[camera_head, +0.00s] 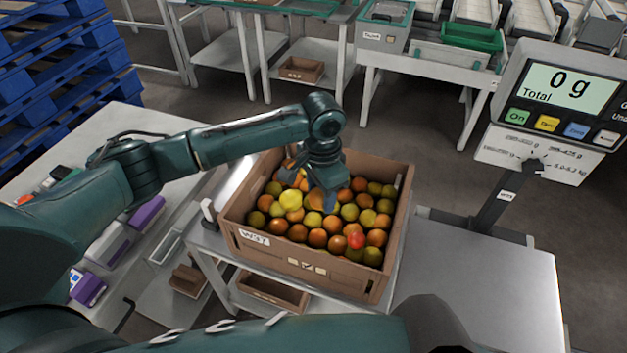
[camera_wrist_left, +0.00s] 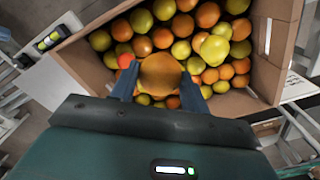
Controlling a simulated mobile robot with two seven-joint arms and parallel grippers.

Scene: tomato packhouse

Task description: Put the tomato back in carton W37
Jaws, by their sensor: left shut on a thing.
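Carton W37 (camera_head: 254,237) is a brown open box with a white W37 label, full of green, yellow, orange and red tomatoes. My left gripper (camera_head: 318,198) points down over the middle of the carton. In the left wrist view the left gripper (camera_wrist_left: 160,88) is shut on an orange tomato (camera_wrist_left: 160,73), one finger on each side. Other tomatoes lie close beneath and around it; whether it touches them I cannot tell. The carton wall also shows in the left wrist view (camera_wrist_left: 283,50). My right gripper is not in view.
A scale display (camera_head: 570,90) reads 0 g above a bare metal plate (camera_head: 480,290) right of the carton. A bench (camera_head: 120,130) with purple items stands left. Blue pallets (camera_head: 60,70) are at the back left, and a table with a green tray (camera_head: 472,37) is behind.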

